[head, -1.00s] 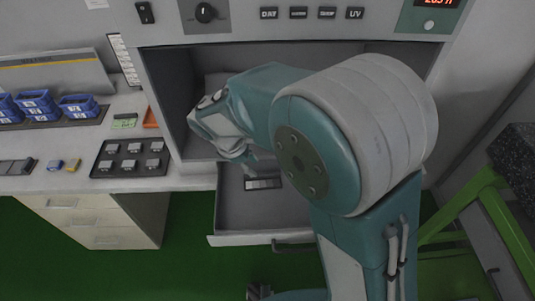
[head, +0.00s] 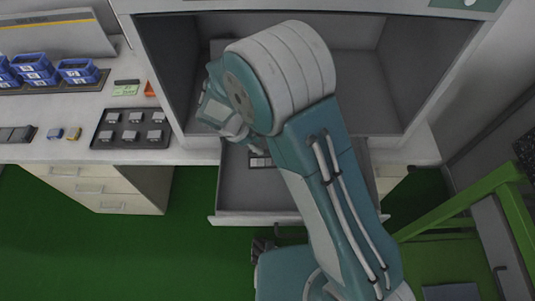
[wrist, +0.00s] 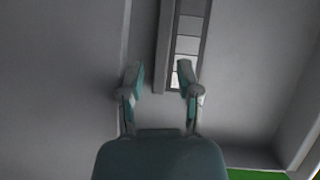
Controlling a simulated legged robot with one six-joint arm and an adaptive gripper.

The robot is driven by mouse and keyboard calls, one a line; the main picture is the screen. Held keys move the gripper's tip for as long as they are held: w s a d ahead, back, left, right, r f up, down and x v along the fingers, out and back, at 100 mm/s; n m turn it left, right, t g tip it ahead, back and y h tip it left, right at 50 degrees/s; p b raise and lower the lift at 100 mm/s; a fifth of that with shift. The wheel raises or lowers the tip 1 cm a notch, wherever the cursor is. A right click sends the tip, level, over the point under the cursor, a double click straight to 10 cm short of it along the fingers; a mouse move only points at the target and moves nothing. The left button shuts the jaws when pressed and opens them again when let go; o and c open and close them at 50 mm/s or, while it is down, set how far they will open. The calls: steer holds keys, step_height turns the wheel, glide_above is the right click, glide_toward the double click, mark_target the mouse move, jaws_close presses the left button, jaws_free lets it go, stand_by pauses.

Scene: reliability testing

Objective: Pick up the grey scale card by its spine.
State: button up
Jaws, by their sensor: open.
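The grey scale card (head: 259,162), a strip of grey patches, lies in the open drawer (head: 230,196), partly covered by my arm in the head view. In the wrist view the card (wrist: 191,30) runs up the picture, with a raised grey spine (wrist: 165,40) along its left side. My gripper (wrist: 160,72) is open and empty. Its left finger appears left of the spine, and its right finger overlaps the lower patches. I cannot tell the height gap or whether the right finger touches the card. The fingertips are hidden in the head view.
The drawer sits below an open cabinet chamber (head: 360,80). A bench to the left holds a dark tray of small blocks (head: 131,129) and blue bins (head: 35,70). A green frame (head: 460,205) stands at the right. The drawer's walls surround the card.

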mark_target(265, 160)
steer(key=x, duration=0.4)
steer(key=shift+s+f, duration=0.1)
steer(key=shift+f, duration=0.05)
jaws_close()
